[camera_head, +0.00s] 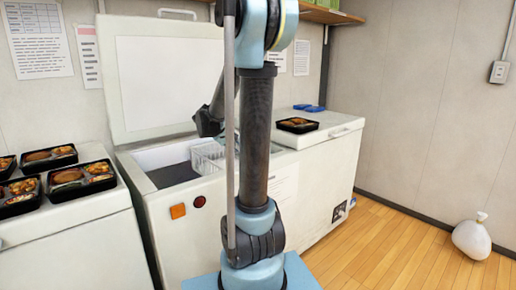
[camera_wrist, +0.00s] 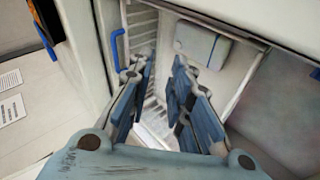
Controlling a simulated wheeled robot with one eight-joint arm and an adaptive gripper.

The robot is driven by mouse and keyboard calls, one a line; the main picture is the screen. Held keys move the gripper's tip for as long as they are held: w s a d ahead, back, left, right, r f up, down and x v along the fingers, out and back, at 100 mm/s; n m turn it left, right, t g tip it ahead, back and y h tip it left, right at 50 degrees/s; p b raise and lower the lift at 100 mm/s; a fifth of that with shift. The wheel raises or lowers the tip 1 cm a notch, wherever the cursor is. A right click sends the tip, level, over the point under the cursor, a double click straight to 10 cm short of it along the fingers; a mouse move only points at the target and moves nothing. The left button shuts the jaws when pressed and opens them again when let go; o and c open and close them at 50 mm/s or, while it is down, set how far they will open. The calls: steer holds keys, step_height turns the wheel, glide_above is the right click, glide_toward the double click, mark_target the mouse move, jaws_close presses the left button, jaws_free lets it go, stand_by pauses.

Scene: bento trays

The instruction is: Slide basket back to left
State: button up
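The white wire basket (camera_head: 207,158) sits in the right part of the open chest freezer's (camera_head: 175,215) mouth, partly hidden by my arm in the head view. In the wrist view, the basket's white ribbed side (camera_wrist: 141,28) shows beyond my gripper (camera_wrist: 162,70). My gripper's two blue-padded fingers are apart, with a gap between them, and point down over the basket area. I cannot tell whether either finger touches the basket. In the head view, the fingertips are not clearly visible.
The dark freezer opening (camera_head: 173,175) is bare left of the basket. A whitish package (camera_wrist: 203,43) lies beyond the fingers. The raised white lid (camera_head: 160,75) stands behind. Bento trays (camera_head: 66,180) rest on the left counter; another tray (camera_head: 297,125) sits at right.

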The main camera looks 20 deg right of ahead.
steer(key=w+d+f+n+h, duration=0.1)
steer(key=w+f+h, duration=0.1)
steer(key=w+h, duration=0.35)
steer(key=w+d+f+h, duration=0.1)
steer(key=w+f+h, duration=0.15)
steer(key=w, duration=0.55)
steer(key=f+x, duration=0.1)
steer(key=x, duration=1.6)
steer(key=shift+y, duration=0.4)
steer(key=shift+s+f, duration=0.15)
steer(key=shift+c, duration=0.4)
jaws_close()
